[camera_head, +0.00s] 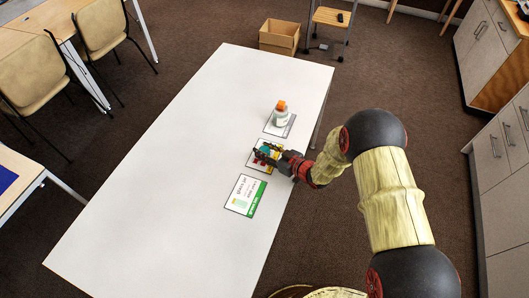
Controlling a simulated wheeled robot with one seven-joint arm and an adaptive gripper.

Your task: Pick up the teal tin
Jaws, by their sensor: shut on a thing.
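A small teal tin (266,149) shows in the head view at the middle card on the white table, partly hidden by my gripper. My gripper (268,156) reaches in from the right, low over that card, and is shut on the teal tin. I cannot tell whether the tin touches the card or is just above it.
A white bottle with an orange cap (280,116) stands on a card behind my gripper. A green-and-white card (245,195) lies in front. The white table (150,200) is clear to the left. Chairs (30,75), a cardboard box (279,37) and cabinets (500,150) stand around it.

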